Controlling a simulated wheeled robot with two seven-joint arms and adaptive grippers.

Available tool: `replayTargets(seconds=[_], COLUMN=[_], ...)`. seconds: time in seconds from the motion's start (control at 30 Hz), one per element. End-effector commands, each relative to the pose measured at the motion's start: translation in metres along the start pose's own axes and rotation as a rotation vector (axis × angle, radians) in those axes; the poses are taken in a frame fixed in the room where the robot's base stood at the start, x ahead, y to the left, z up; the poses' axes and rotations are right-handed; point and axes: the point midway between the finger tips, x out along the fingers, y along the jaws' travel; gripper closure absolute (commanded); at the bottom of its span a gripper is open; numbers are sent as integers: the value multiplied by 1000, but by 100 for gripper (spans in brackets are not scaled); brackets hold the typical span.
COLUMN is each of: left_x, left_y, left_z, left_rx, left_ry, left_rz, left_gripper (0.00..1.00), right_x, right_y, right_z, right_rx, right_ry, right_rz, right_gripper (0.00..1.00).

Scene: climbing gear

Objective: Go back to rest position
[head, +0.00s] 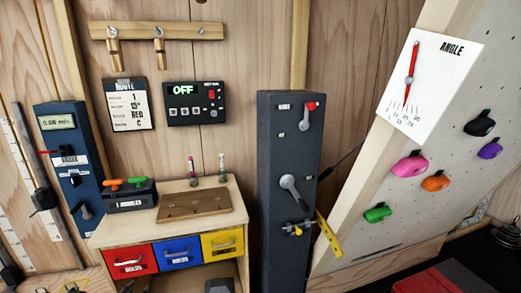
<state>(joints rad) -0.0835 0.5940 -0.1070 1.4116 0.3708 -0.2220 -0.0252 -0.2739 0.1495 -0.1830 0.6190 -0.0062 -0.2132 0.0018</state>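Neither of my grippers shows in the head view, and no arm of mine can be made out. The task names no object. In front is a wooden cabinet with a red drawer (129,260), a blue drawer (179,252) and a yellow drawer (222,243), all of which look shut. A dark grey column (273,180) with levers stands right of the cabinet.
A tilted climbing wall (455,165) with coloured holds and a white angle gauge (430,80) fills the right. A blue panel (68,150) stands at left. A control box (197,102) reads OFF. A red-and-black pad (440,280) lies at lower right.

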Motion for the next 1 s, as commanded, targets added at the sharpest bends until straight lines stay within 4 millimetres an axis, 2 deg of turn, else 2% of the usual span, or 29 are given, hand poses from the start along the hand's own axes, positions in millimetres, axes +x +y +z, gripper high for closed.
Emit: replayTargets(seconds=[0.03,0.1,0.27,0.47,0.77,1.0], left_x=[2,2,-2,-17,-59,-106], left_y=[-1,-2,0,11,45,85], left_z=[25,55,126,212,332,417], left_rx=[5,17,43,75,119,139], left_ry=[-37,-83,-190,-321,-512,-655], left_rz=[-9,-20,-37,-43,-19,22], left_gripper=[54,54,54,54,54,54], right_x=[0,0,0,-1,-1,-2], right_y=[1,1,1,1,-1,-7], right_z=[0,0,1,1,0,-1], right_rx=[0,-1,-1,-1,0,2], right_ry=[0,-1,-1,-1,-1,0], right_rz=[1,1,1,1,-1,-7], right_gripper=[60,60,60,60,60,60])
